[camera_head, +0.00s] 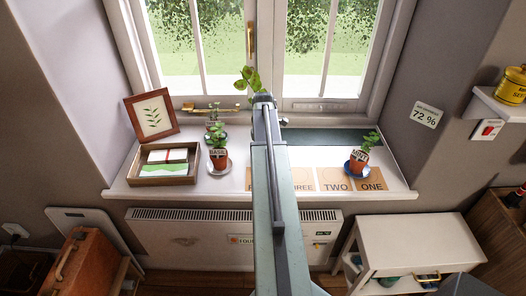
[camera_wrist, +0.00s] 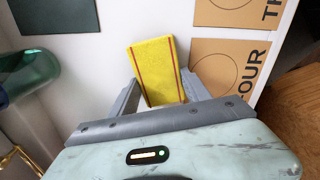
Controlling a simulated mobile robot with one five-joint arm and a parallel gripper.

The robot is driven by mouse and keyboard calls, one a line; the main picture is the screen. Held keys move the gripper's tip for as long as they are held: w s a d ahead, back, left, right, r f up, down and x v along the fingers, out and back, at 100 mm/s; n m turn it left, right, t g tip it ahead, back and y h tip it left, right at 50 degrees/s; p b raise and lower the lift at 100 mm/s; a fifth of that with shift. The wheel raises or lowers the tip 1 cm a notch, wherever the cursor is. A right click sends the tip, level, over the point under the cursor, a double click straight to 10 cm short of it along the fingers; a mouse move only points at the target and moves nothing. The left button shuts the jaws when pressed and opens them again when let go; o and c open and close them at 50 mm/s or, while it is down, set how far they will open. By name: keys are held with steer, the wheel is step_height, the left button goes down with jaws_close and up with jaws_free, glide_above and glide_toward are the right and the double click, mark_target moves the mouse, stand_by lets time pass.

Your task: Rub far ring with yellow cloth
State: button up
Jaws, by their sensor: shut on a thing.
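In the wrist view my gripper (camera_wrist: 160,90) is shut on a yellow cloth (camera_wrist: 154,68) with red stripes, which sticks out beyond the fingers over the white sill. To its right is a tan card marked FOUR (camera_wrist: 240,58) with a thin dark ring outline (camera_wrist: 218,74), partly covered by my gripper. Above it is another tan card (camera_wrist: 240,14) with part of a ring, cut off by the frame. In the head view the tan cards include TWO (camera_head: 335,180) and ONE (camera_head: 371,179). My arm hides the cloth and fingers there. I cannot tell which ring is the far one.
Potted plants marked BASIL (camera_head: 218,158) and MINT (camera_head: 360,158) stand on the sill. A wooden tray (camera_head: 165,180) and a picture frame (camera_head: 152,117) are at left. A dark green mat (camera_head: 330,140) lies by the window. A green glass vessel (camera_wrist: 25,78) is left of my gripper.

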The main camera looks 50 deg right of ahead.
steer(key=s+a, duration=0.2)
steer(key=shift+s+a+f, duration=0.1)
steer(key=shift+a+f, duration=0.05)
steer(key=shift+a, duration=0.2)
steer(key=shift+c, duration=0.5)
steer(key=shift+o, duration=0.4)
steer(key=shift+s+a, duration=0.2)
steer(key=shift+a, duration=0.05)
steer(key=shift+o, duration=0.9)
steer(key=shift+a, duration=0.1)
steer(key=shift+w+a, duration=0.2)
steer(key=shift+w, duration=0.1)
steer(key=w+d, duration=0.2)
steer(key=shift+w+d, duration=0.1)
steer(key=shift+d, duration=0.2)
jaws_close()
steer(key=shift+w+d+r, duration=0.15)
steer(key=shift+d+r, duration=0.15)
steer(key=shift+w+d+f, duration=0.1)
steer(key=shift+w+d, duration=0.6)
steer(key=shift+d, duration=0.25)
steer(key=shift+w+d+f, duration=0.1)
steer(key=shift+w+d, duration=0.55)
steer(key=shift+d, duration=0.25)
steer(key=shift+a+f, duration=0.1)
steer(key=shift+f, duration=0.05)
